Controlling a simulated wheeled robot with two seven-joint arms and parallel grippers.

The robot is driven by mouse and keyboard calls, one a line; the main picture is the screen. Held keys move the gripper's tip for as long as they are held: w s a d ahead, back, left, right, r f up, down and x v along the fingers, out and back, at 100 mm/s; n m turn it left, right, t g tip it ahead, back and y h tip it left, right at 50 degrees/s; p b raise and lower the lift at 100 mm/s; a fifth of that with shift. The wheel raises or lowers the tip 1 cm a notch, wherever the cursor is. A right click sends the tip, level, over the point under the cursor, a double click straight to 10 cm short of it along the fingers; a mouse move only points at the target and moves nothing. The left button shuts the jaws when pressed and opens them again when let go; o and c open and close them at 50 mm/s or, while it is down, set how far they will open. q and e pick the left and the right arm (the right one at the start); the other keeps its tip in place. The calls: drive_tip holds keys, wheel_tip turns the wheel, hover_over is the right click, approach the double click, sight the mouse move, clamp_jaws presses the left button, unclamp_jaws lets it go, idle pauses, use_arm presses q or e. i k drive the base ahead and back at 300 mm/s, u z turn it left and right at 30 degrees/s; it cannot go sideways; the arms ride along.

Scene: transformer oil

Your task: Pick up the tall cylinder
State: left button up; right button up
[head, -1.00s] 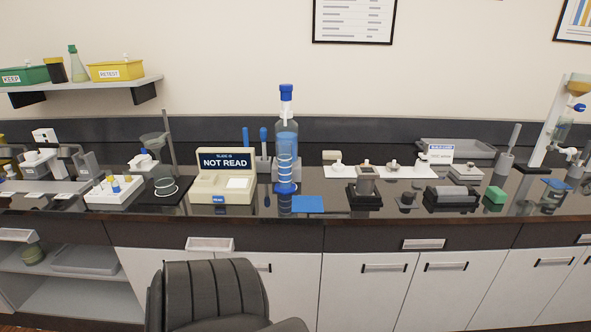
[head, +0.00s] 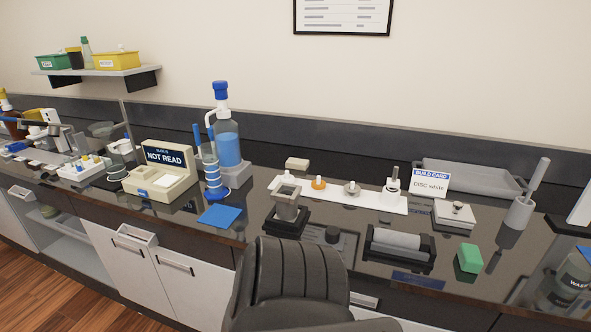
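A tall clear cylinder (head: 211,172) with pale rings and a blue foot stands upright on the dark bench, left of the picture's middle. It stands in front of and slightly left of a blue-capped bottle (head: 228,145) of blue liquid on a grey stand, and overlaps it in the view. Blue-handled tools show behind the cylinder's top, so its upper edge is hard to make out. Neither of my grippers is in the head view.
A beige NOT READ box (head: 160,172) stands close left of the cylinder, and a blue mat (head: 220,216) lies in front. A white strip (head: 335,195) with small parts lies to the right.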

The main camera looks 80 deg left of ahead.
sight(215, 191)
drive_tip(key=i, duration=0.85)
drive_tip(key=u, duration=2.05)
